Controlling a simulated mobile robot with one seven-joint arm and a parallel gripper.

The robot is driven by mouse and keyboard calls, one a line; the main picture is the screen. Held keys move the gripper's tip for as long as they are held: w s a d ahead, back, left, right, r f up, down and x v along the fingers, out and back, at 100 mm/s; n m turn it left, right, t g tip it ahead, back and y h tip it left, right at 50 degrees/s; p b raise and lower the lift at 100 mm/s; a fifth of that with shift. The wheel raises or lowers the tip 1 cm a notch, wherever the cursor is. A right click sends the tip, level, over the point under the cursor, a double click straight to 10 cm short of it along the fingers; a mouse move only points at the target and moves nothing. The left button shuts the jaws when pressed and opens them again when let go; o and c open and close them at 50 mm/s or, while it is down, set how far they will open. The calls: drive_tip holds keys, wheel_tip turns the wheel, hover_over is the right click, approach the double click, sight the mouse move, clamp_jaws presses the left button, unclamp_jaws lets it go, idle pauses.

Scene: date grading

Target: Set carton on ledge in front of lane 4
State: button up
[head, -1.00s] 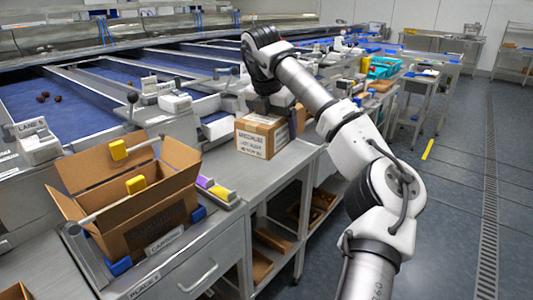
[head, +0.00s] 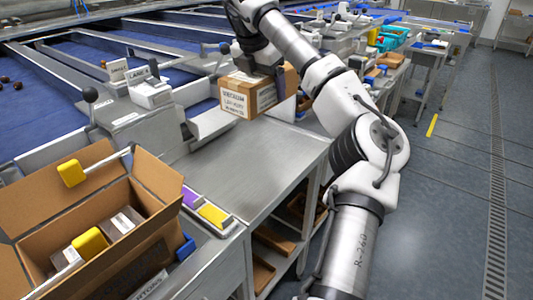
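The carton looks upright and seems to be just above the grey metal bench top; a small gap is hard to judge. A lane sign that seems to read LANE 4 (head: 138,74) stands left of the carton, by a white box-shaped device.
The bench top (head: 255,160) in front of the carton is clear. Blue lanes with a few dates lie behind.

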wheel_tip(320, 180, down, 18)
drive_tip(key=shift+f+p, duration=0.25)
drive_tip(key=shift+p, duration=0.65)
drive_tip(key=shift+f, duration=0.1)
drive_tip(key=o, duration=1.3)
drive_tip(key=shift+s, duration=0.1)
drive_tip(key=b+v, duration=0.1)
drive_tip(key=v, duration=1.1)
